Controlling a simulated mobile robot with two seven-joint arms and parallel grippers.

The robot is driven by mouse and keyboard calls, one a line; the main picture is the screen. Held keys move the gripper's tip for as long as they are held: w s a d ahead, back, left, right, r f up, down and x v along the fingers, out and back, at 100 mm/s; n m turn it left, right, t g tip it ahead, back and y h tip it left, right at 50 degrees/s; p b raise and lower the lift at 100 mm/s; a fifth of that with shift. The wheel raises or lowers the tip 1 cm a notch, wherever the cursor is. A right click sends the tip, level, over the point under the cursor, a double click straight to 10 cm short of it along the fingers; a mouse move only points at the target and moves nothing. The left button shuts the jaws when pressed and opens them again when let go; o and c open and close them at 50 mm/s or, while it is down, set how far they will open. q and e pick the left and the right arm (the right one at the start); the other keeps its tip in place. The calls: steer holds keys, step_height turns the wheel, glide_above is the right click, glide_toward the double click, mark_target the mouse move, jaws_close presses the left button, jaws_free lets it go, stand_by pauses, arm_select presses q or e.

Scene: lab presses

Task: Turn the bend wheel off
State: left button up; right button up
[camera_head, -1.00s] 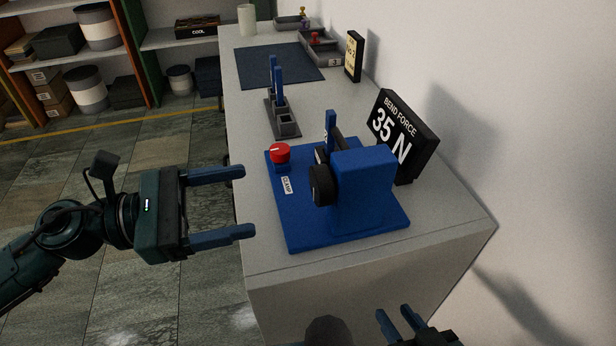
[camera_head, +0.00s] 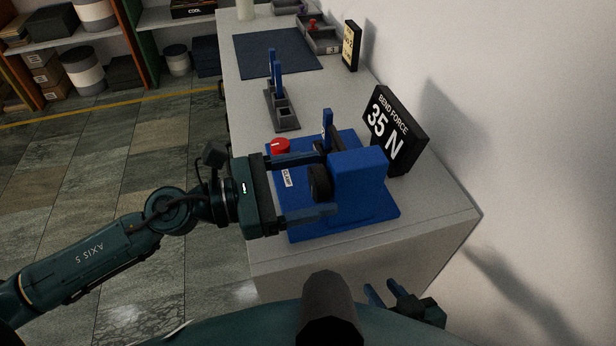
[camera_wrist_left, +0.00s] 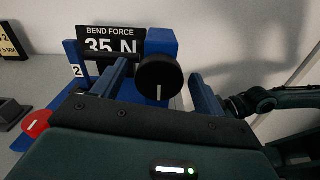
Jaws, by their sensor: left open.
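The bend wheel is a black round knob (camera_head: 320,183) on the side of the blue press (camera_head: 357,180). In the left wrist view the wheel (camera_wrist_left: 159,80) faces me, with a white line pointing down. My left gripper (camera_head: 328,183) is open, one finger on each side of the wheel. In the wrist view its fingers stand apart from the wheel, with gaps on both sides. The black display (camera_head: 395,130) reads BEND FORCE 35 N. My right gripper (camera_head: 385,292) is at the bottom, fingers apart and empty.
A red clamp knob (camera_head: 280,146) sits on the press base near my upper left finger. A grey rack (camera_head: 283,117) with blue strips stands behind. A blue mat (camera_head: 275,54), grey trays (camera_head: 322,40) and a small sign (camera_head: 351,46) lie farther back. The wall is at the right.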

arm_select(q)
steer(key=shift+c, duration=0.4)
steer(key=c, duration=0.9)
